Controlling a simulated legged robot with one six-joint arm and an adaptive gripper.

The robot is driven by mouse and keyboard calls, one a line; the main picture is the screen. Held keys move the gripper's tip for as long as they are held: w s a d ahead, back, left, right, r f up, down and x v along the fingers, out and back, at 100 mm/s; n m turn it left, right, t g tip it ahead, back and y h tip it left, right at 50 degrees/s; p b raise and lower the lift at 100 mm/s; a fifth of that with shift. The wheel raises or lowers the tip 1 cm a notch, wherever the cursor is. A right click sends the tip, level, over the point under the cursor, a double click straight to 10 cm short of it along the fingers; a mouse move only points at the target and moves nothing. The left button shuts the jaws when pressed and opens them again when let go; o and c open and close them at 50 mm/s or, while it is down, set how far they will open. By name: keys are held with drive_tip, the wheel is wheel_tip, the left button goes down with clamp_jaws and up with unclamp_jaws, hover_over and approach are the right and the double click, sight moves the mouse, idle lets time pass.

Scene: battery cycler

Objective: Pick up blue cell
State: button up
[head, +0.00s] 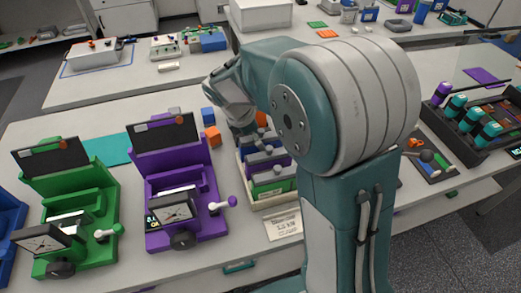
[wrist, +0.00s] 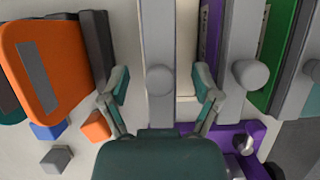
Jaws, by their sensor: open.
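No blue cell can be clearly picked out; the side colours of some cells are hidden. In the wrist view my gripper (wrist: 158,88) is open, its two fingers on either side of a grey-topped cell with a round knob (wrist: 160,80). I cannot tell whether they touch it. To its right stand a purple-sided cell (wrist: 212,45) and a green-sided cell (wrist: 272,60), both with grey tops. In the head view the purple cell (head: 268,163) and the green cell (head: 273,186) stand in a pale tray (head: 283,201). My arm hides part of this tray.
A purple cycler (head: 180,190) and a green cycler (head: 75,215) stand left of the tray. A blue cube (head: 208,116) and an orange cube (head: 212,137) lie beside it. A dark rack (head: 465,145) of teal-topped bottles stands at right.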

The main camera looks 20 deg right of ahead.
drive_tip(key=shift+x, duration=1.05)
clamp_jaws()
wheel_tip(320, 180, up, 10)
drive_tip(key=shift+r, duration=0.15)
